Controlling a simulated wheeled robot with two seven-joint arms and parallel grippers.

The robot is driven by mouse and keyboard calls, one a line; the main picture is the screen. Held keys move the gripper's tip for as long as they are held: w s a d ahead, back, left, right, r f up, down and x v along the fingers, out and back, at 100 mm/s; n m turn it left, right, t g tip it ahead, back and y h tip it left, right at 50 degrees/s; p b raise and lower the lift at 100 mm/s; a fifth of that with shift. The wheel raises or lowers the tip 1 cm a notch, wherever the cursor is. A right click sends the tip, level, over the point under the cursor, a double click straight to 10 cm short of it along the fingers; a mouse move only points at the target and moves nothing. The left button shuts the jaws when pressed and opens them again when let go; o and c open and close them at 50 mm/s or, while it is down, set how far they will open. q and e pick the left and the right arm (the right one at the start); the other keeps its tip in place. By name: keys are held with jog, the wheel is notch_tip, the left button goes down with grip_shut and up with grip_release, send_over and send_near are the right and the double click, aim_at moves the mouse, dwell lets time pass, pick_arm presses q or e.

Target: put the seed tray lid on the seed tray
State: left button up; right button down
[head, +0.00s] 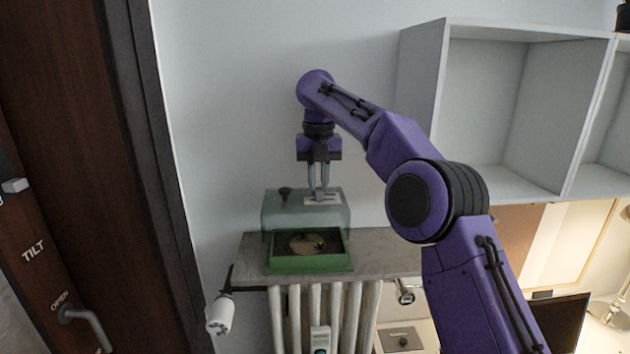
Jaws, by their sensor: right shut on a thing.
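The seed tray (310,263) is a green open box with brown content, on the ledge above the radiator. The seed tray lid (280,214) is a translucent green cover with a dark knob and a pale patch on top. It is at the back of the tray and overlaps its rear in this view; I cannot tell whether they touch. My right gripper (318,197) points down and is shut on the lid at its top. My left gripper is not in view.
The stone ledge (385,252) has bare room right of the tray. Below it are a white radiator (318,305) and its valve (220,315). White open shelves (490,110) hang at the right. A dark door frame (140,120) stands at the left.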

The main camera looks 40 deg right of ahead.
aim_at(320, 194)
jog(key=shift+s+d, duration=0.15)
jog(key=shift+d, duration=0.15)
jog(key=shift+f+b, duration=0.6)
jog(key=shift+f, duration=0.15)
jog(key=shift+a+f+b, duration=0.15)
jog(key=shift+f+b, duration=0.45)
jog(key=shift+f, duration=0.3)
jog(key=shift+f+b, duration=1.05)
jog(key=shift+f, duration=0.7)
jog(key=c, duration=1)
grip_release()
jog(key=shift+r, duration=0.1)
